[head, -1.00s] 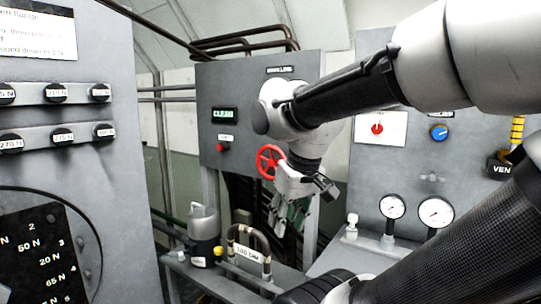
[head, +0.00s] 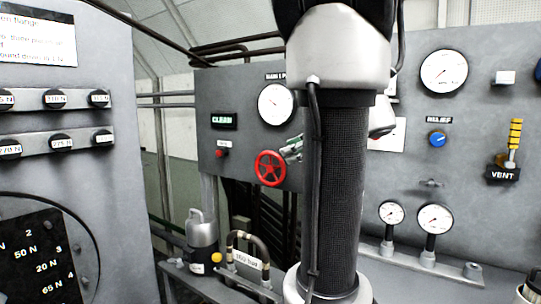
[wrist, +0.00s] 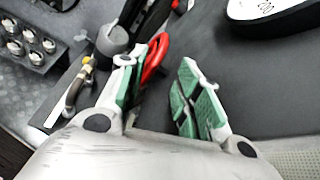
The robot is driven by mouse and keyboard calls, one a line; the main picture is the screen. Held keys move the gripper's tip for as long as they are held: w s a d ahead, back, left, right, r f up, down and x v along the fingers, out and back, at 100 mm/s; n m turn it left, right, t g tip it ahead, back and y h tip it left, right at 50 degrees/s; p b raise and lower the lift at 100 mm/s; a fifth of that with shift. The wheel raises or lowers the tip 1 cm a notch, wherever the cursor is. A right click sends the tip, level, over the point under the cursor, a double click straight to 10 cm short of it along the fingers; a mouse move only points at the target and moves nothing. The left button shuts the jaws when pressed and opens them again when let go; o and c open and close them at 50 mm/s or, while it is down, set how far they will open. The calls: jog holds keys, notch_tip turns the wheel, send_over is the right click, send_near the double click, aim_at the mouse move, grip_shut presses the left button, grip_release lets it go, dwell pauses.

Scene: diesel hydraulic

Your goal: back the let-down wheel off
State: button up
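The red let-down wheel (head: 271,168) is mounted on the grey panel, below the dial and right of a small red button. My gripper (head: 292,148) is just right of the wheel's rim in the head view, partly hidden behind my arm. In the wrist view my gripper (wrist: 163,62) is open, its green-padded fingers apart with nothing gripped. The red wheel (wrist: 153,60) shows nearly edge-on beside the left finger, which hides part of it. I cannot tell whether that finger touches the rim.
The panel carries a dial (head: 276,104) and a green-lit display (head: 224,121). A grey canister (head: 201,237) and a looped hose (head: 248,252) stand below. A right-hand panel holds gauges (head: 443,71), a blue knob (head: 437,139) and a yellow-striped vent lever (head: 514,140).

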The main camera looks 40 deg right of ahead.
aim_at(272, 154)
jog(key=w, duration=0.2)
jog(key=w+a+f+m, duration=0.1)
jog(key=w, duration=0.2)
jog(key=w+a+f+m, duration=0.1)
jog(key=w, duration=0.1)
jog(key=shift+w+a+f, duration=0.1)
jog(key=shift+w, duration=0.25)
jog(key=shift+c, duration=0.4)
grip_shut()
